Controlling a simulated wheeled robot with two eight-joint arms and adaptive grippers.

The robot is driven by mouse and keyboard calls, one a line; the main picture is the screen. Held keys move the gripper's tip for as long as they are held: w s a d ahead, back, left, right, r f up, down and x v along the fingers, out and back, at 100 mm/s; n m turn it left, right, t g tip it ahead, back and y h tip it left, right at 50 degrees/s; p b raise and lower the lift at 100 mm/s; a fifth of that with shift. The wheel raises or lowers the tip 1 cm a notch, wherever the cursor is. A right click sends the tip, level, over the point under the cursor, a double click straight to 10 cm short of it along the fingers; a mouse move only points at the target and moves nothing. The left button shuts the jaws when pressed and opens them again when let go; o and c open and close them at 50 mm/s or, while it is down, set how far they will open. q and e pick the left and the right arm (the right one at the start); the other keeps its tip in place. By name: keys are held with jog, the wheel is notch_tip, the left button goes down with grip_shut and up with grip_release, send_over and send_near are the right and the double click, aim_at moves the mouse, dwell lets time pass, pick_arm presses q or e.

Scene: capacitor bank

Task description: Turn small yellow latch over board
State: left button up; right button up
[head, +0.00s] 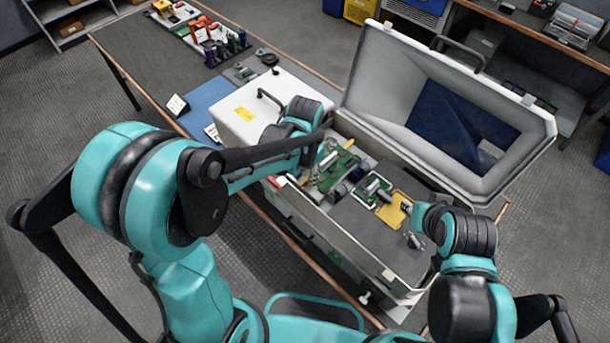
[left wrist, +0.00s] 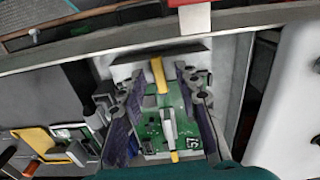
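The green board (left wrist: 180,125) sits in a light-walled bay of the open case; in the head view part of it (head: 340,168) shows beside my left gripper. A small yellow latch (left wrist: 159,74) lies over the board's far edge in the left wrist view, pointing along the board. A second yellow piece (left wrist: 174,156) is at the near edge, by a grey lever. My left gripper (left wrist: 160,82) is open, with one finger on each side of the far latch; contact is not clear. My right gripper (head: 407,207) is low over the case beside a yellow plate (head: 393,211); its fingers are too small to read.
The grey case (head: 355,248) has its lid (head: 455,75) raised at the back right. A white box with a handle (head: 262,108) stands left of the bay. A dark foam area (head: 352,222) holds another small board. Several coloured parts stand on the far bench.

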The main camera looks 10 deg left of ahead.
aim_at(305, 180)
pick_arm(q)
notch_tip(305, 180, up, 12)
dwell(0.6)
dwell(0.5)
